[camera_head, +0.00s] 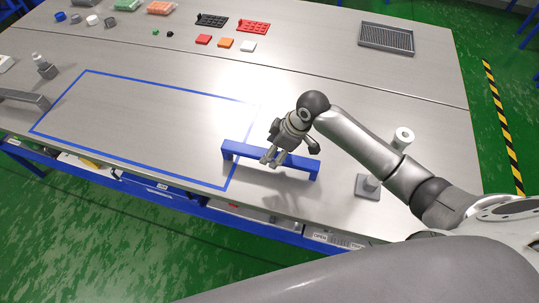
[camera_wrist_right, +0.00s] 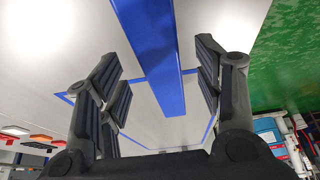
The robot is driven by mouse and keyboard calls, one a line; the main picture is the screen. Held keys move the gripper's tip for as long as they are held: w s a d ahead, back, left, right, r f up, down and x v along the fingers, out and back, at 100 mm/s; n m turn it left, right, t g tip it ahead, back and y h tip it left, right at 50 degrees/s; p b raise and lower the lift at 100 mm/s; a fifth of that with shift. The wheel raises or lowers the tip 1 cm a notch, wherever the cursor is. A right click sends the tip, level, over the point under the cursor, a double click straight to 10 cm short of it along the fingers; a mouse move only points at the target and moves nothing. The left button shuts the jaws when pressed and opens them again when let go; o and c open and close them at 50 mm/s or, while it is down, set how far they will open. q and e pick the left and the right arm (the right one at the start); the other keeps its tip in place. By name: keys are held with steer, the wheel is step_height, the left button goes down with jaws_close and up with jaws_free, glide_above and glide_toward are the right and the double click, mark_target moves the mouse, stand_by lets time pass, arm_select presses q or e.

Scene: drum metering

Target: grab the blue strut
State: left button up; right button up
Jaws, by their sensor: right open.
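The blue strut (camera_head: 238,149) is a low bridge-shaped bar on two short legs. It stands on the steel table near its front edge, at the right end of the blue taped outline. My right gripper (camera_head: 271,158) is over the middle of the strut, pointing down, and hides part of it. In the right wrist view the strut (camera_wrist_right: 150,45) runs between the two spread fingers of the right gripper (camera_wrist_right: 157,75), with a gap on each side. The right gripper is open and holds nothing. My left gripper is not in view.
A grey bar (camera_head: 25,99) and a small bottle-like item (camera_head: 44,67) are at the left. Red, orange and white blocks (camera_head: 226,43), trays and a grey grid tray (camera_head: 386,38) lie at the back. A white cylinder (camera_head: 403,137) and a grey base (camera_head: 367,189) stand near my right arm.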

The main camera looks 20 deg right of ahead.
steer(key=p+x, duration=0.1)
steer(key=x, duration=0.2)
steer(key=shift+s+d+f, duration=0.1)
steer(key=shift+s+f, duration=0.05)
steer(key=shift+f, duration=0.55)
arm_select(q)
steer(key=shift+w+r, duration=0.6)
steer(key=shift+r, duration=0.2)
arm_select(e)
steer(key=shift+f, duration=0.1)
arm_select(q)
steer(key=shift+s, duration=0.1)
arm_select(e)
jaws_close()
